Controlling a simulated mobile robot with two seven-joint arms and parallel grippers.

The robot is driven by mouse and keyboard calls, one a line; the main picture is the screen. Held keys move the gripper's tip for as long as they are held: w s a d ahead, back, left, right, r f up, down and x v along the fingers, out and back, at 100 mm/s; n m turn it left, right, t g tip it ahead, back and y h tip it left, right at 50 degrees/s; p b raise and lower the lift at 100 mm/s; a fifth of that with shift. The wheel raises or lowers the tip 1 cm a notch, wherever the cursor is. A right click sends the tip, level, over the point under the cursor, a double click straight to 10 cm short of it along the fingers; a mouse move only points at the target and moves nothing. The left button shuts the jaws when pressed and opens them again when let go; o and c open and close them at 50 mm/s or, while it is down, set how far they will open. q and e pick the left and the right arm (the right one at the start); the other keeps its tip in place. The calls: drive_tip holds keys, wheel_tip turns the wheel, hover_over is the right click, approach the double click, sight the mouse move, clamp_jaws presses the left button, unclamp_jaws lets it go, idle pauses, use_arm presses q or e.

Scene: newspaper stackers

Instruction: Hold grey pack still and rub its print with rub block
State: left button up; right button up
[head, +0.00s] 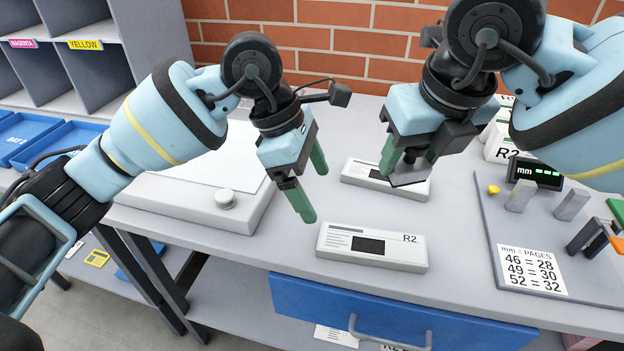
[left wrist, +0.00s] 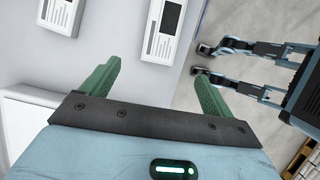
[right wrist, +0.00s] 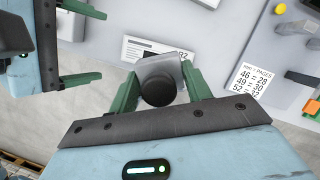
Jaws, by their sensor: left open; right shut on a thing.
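Two pale grey packs lie flat on the grey table. The front pack (head: 345,247), marked R2 with a black print patch, is uncovered; the back pack (head: 360,166) is partly hidden by my right gripper (head: 408,168). That gripper is shut on the rub block (head: 410,178), a grey block with a black round knob (right wrist: 158,88), above or at the back pack; contact cannot be told. My left gripper (head: 312,194) is open and empty, above the table just left of the packs. Both packs also show beyond its fingers in the left wrist view (left wrist: 152,48).
A grey board (head: 520,245) with a page chart, gauge and small blocks stands at the right. A pale platform with a knob (head: 226,199) is at the left. A blue drawer (head: 400,318) is below the table edge. A brick wall closes the back.

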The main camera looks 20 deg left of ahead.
sight(340, 237)
use_arm(q)
drive_tip(key=x, duration=1.2)
drive_tip(key=shift+s, duration=0.1)
drive_tip(key=c, duration=1.2)
use_arm(e)
wheel_tip(340, 237, down, 9)
drive_tip(key=d+m+g+h, duration=0.1)
drive_tip(key=d+m, duration=0.1)
drive_tip(key=m, duration=0.3)
drive_tip(key=shift+w+d+r+h, duration=0.2)
drive_tip(key=shift+w+d+h, duration=0.1)
drive_tip(key=shift+d, duration=0.05)
